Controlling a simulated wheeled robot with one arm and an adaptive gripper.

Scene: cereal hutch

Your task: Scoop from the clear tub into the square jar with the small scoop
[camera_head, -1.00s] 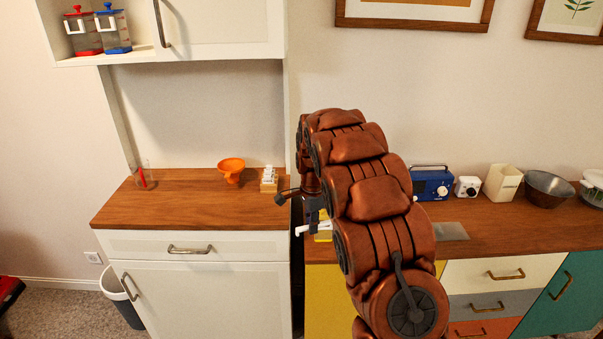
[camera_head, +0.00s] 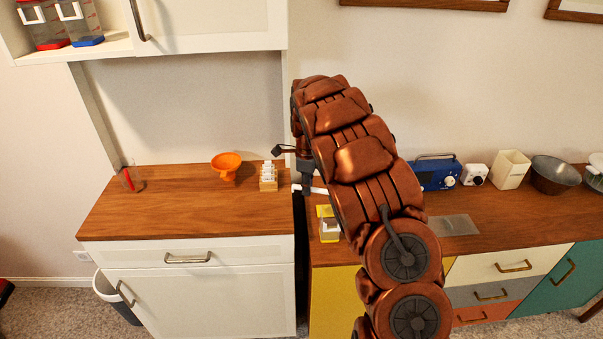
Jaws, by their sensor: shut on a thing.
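My gripper (camera_head: 306,186) is in the gap between the two counters, partly hidden by my arm. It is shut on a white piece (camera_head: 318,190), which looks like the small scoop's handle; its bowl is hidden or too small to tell. A squarish clear and yellow container (camera_head: 329,229), apparently the square jar, stands below it on the right counter's left end, partly behind my arm. Any contents are unclear.
An orange funnel (camera_head: 227,165) and a small rack of white items (camera_head: 268,177) stand on the left counter (camera_head: 180,215). A blue radio (camera_head: 436,173), cream bin (camera_head: 510,169) and metal bowl (camera_head: 554,175) line the right counter's back. The left counter's front is clear.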

